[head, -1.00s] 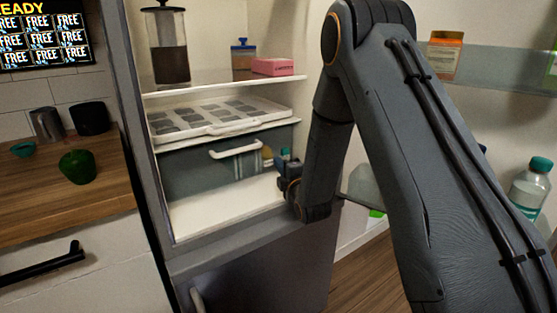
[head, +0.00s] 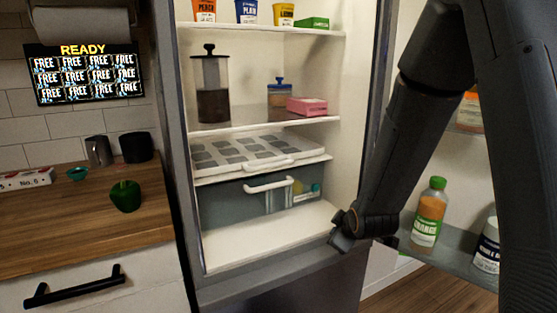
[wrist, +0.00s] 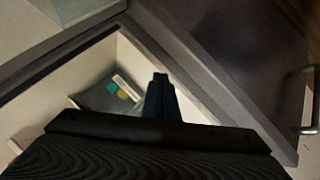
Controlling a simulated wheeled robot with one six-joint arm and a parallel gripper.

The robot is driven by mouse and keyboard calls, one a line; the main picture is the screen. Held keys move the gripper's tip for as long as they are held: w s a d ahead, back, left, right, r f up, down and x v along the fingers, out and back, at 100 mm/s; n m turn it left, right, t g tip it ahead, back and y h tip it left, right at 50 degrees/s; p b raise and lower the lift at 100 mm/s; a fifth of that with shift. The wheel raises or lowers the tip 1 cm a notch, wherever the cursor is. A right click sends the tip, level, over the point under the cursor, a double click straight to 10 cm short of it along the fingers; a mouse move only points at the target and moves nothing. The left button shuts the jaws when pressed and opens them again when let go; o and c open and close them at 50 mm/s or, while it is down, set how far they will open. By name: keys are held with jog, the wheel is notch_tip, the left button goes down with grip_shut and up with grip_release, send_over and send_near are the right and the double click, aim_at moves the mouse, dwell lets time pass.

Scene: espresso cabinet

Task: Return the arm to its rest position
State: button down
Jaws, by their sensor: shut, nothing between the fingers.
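My gripper (head: 344,232) is in front of the open fridge's lower right edge, in free air. Its fingers are only partly visible in the head view. In the wrist view its fingers (wrist: 160,95) show close together at the centre, with nothing held between them. My arm fills the right side of the head view.
The fridge (head: 272,245) stands open, with shelves, an ice-cube tray (head: 228,163) and a closed drawer (head: 235,205).

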jog(key=s+r+m+g+p, duration=0.1)
jog(key=s+r+m+g, duration=0.1)
jog(key=s, duration=0.7)
jog(key=s+d+r+m+g+p, duration=0.1)
jog(key=s+m+g, duration=0.3)
jog(key=s, duration=0.6)
jog(key=s+d+r+m+g+p, duration=0.1)
jog(key=s+r+m+g+p, duration=0.1)
jog(key=s+m, duration=0.3)
jog(key=s+r+g, duration=0.1)
jog(key=s, duration=0.3)
jog(key=shift+s+d+r+g+h, duration=0.2)
jog(key=shift+r+g+h, duration=0.1)
jog(key=shift+h, duration=0.1)
jog(key=c, duration=2.5)
grip_release()
jog(key=shift+w, duration=0.1)
